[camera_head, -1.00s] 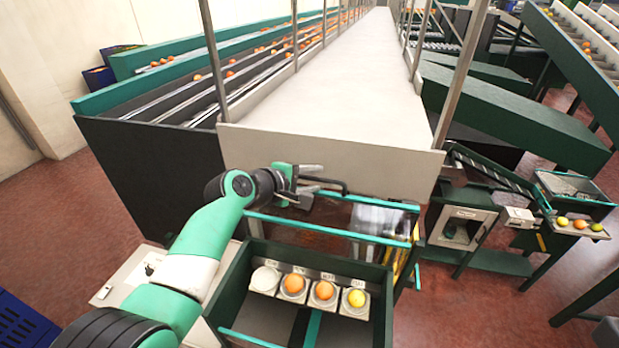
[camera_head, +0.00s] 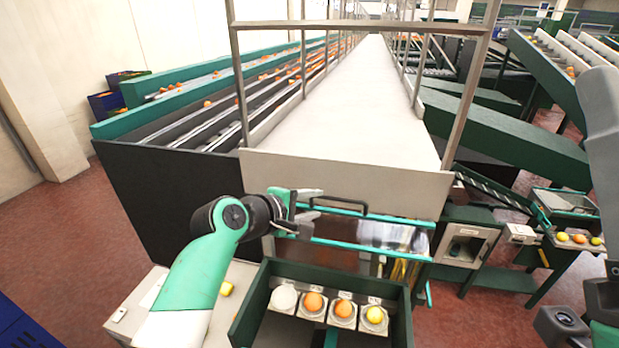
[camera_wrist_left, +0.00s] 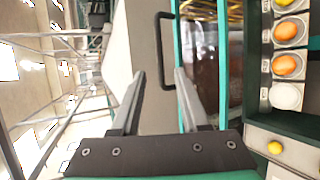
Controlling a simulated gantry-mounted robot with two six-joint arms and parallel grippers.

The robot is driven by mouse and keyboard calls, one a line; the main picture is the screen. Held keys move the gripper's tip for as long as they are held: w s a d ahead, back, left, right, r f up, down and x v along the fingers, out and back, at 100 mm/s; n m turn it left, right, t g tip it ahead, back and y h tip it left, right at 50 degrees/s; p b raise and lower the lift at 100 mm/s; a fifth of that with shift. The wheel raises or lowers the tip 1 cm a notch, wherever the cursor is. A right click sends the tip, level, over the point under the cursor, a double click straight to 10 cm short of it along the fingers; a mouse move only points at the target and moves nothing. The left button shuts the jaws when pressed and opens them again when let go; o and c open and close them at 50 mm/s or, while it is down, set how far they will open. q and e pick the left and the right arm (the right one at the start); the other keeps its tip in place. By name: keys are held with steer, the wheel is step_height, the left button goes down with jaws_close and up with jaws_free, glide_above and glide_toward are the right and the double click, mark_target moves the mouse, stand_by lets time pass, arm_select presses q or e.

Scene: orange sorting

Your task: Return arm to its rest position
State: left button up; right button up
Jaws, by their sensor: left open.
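My left gripper (camera_head: 312,207) is open and empty, raised near the front end of the white conveyor and above the teal rails. In the left wrist view its two fingers (camera_wrist_left: 160,100) stand apart with nothing between them. My right arm (camera_head: 603,150) shows at the right edge, but its jaws cannot be made out. Below the left gripper is a dark green bin (camera_head: 248,308). Its row of holders has a white round piece (camera_head: 283,298), two oranges (camera_head: 313,302) (camera_head: 344,308) and a yellow fruit (camera_head: 375,315).
A yellow fruit (camera_head: 227,288) lies on the pale cabinet (camera_head: 150,300) beside my left arm. A black handle (camera_head: 338,203) and teal rail (camera_head: 370,247) are close to the left gripper. A side stand at right holds several fruits (camera_head: 579,239). Red floor (camera_head: 60,235) is clear at left.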

arm_select(q)
steer(key=f, duration=0.1)
steer(key=a+f, duration=0.2)
steer(key=f, duration=0.1)
steer(key=shift+w+a, duration=0.1)
steer(key=shift+w, duration=0.1)
steer(key=s+a+r+m+t+y, duration=0.15)
steer(key=a+r+t, duration=0.25)
steer(key=r, duration=0.4)
steer(key=s+a+r+m+t, duration=0.3)
steer(key=a+r, duration=0.1)
steer(key=r, duration=0.3)
steer(key=s+a+r+m+t+y, duration=0.1)
steer(key=s+a+r+m+t, duration=0.1)
steer(key=s+r, duration=0.4)
steer(key=s+a+r+m+t+y, duration=0.2)
steer(key=s+r, duration=0.4)
steer(key=s, duration=0.5)
steer(key=s+a+r+m+t+y, duration=0.2)
steer(key=s+a+r+m+t, duration=0.2)
steer(key=s, duration=0.4)
step_height(320, 180, up, 2)
steer(key=shift+s+r+m+t, duration=0.2)
steer(key=shift+m+t, duration=0.25)
steer(key=shift+t, duration=0.65)
